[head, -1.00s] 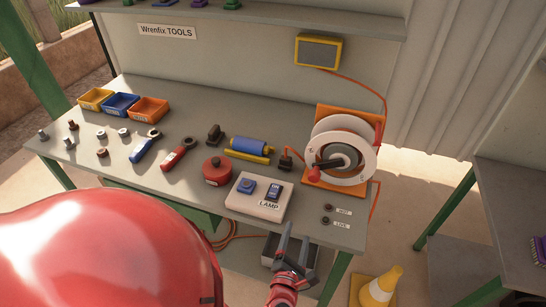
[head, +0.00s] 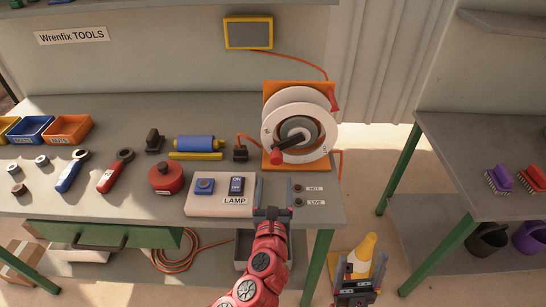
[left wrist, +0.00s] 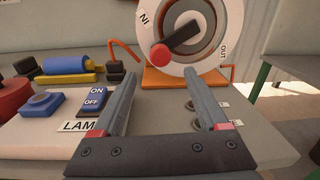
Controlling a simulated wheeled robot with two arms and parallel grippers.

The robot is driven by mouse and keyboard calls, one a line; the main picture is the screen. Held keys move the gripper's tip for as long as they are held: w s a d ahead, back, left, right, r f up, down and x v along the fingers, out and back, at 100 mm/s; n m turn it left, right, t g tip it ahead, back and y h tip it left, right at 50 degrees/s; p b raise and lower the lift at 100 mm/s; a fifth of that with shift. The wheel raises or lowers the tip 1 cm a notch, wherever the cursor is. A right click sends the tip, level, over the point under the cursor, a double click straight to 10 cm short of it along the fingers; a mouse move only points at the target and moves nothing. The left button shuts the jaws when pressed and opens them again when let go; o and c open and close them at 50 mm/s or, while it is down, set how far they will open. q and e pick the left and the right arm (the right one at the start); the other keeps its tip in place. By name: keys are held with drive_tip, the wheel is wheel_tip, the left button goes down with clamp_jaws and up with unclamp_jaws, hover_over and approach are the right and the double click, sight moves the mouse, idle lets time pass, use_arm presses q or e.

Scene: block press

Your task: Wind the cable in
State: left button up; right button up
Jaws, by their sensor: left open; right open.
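The cable reel (head: 272,130) stands on the bench on an orange base, with a white drum and a black crank ending in a red knob (head: 279,158). In the left wrist view the reel (left wrist: 223,60) shows the words IN and OUT, and its red knob (left wrist: 160,55) sits at lower left. Orange cable (head: 244,138) runs from the reel to a dark plug (head: 240,153). My left gripper (head: 273,182) is open and empty at the bench's front edge, short of the knob. My right gripper (head: 360,266) is open, low at right beyond the bench.
The LAMP switch box (head: 220,208) lies just left of my left gripper, with a red round tin (head: 165,178) beside it. HOT and LIVE indicators (head: 298,195) are to its right. A coil of orange cable (head: 178,252) lies below the bench. A cone (head: 366,246) stands behind my right gripper.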

sight(276, 162)
use_arm(q)
drive_tip(key=w, duration=0.3)
drive_tip(key=w+p, duration=0.1)
drive_tip(key=w, duration=0.6)
drive_tip(key=shift+w+d, duration=0.25)
drive_tip(key=shift+w, duration=0.1)
drive_tip(key=shift+c, duration=0.3)
clamp_jaws()
idle(0.6)
